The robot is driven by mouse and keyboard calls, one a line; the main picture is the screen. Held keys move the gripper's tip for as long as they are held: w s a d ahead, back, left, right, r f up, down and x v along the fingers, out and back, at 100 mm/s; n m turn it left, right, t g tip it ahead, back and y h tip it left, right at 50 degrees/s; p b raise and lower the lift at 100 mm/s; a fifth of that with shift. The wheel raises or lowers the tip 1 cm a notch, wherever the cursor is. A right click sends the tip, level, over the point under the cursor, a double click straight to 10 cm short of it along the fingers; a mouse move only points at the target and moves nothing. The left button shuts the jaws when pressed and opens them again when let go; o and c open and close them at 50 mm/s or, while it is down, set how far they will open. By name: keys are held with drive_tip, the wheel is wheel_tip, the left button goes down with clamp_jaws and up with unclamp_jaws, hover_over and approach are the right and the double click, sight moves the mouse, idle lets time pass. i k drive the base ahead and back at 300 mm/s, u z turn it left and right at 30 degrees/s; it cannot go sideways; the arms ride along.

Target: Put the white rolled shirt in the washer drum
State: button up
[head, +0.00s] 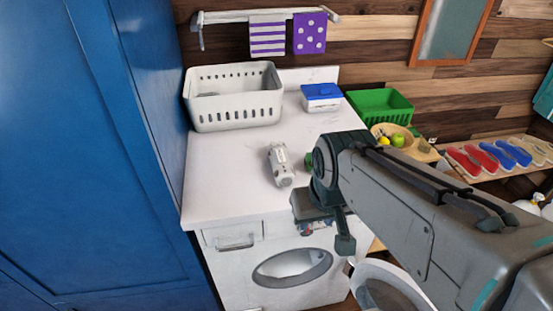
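The white rolled shirt (281,166) lies on the white countertop, left of my arm, with its near end toward the counter's front edge. It looks like a short pale bundle with grey marks. The washer (238,281) is under the counter, and its drum opening (292,267) shows as an oval in the front. Its round door (388,287) is swung open to the right, partly hidden by my arm. My gripper (328,226) is near the counter's front edge, right of the shirt and apart from it. One finger shows clearly; the gap between fingers is hidden.
A white slotted basket (233,117) and a blue-lidded box (321,97) stand at the back of the counter (228,183). A green crate (381,103) and a wooden bowl of fruit stand to the right. A tall blue cabinet (85,150) borders the left. The counter's left front is clear.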

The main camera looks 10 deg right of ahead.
sight(293, 257)
drive_tip(key=z, duration=1.8)
drive_tip(key=k, duration=1.1)
drive_tip(key=u, duration=1.2)
drive_tip(key=i, duration=0.5)
